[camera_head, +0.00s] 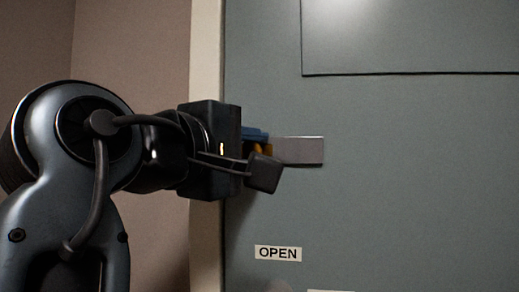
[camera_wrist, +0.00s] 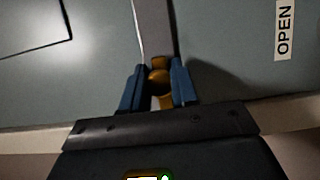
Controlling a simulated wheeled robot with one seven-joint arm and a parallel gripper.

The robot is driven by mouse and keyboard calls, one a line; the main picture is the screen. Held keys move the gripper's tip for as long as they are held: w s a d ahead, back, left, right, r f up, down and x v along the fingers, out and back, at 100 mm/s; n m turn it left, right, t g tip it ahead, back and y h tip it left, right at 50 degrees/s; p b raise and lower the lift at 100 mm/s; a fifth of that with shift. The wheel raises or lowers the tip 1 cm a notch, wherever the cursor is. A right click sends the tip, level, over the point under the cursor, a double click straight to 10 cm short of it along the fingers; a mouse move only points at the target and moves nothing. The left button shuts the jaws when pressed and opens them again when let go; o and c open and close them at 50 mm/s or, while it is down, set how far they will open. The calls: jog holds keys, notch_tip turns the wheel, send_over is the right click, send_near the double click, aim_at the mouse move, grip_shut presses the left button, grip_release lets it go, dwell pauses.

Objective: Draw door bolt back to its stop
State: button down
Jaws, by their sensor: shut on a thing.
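The grey-green door (camera_head: 400,210) of the cabinet fills the right of the head view. A flat grey metal plate or bar (camera_head: 303,150), seemingly part of the bolt, lies across it. In the wrist view this grey strip (camera_wrist: 153,25) runs up from my fingers. A brass bolt knob (camera_wrist: 158,78) sits between my two blue fingertips. My gripper (camera_wrist: 156,88) is shut on the knob. In the head view my gripper (camera_head: 258,140) is at the plate's left end, near the door's left edge, and mostly hides the knob.
An "OPEN" label (camera_head: 278,253) is on the door below the bolt. A raised or inset panel (camera_head: 410,38) is at the upper right. A pale frame strip (camera_head: 207,60) and a brown wall (camera_head: 130,55) lie left of the door. The door surface right of the plate is clear.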

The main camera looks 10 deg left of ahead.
jog(key=d+p, duration=0.1)
jog(key=d, duration=0.2)
jog(key=shift+s+d, duration=0.1)
jog(key=shift+d, duration=0.2)
jog(key=c, duration=0.9)
grip_release()
jog(key=shift+d, duration=0.1)
jog(key=b, duration=0.2)
send_near(293, 151)
jog(key=shift+v, duration=1.2)
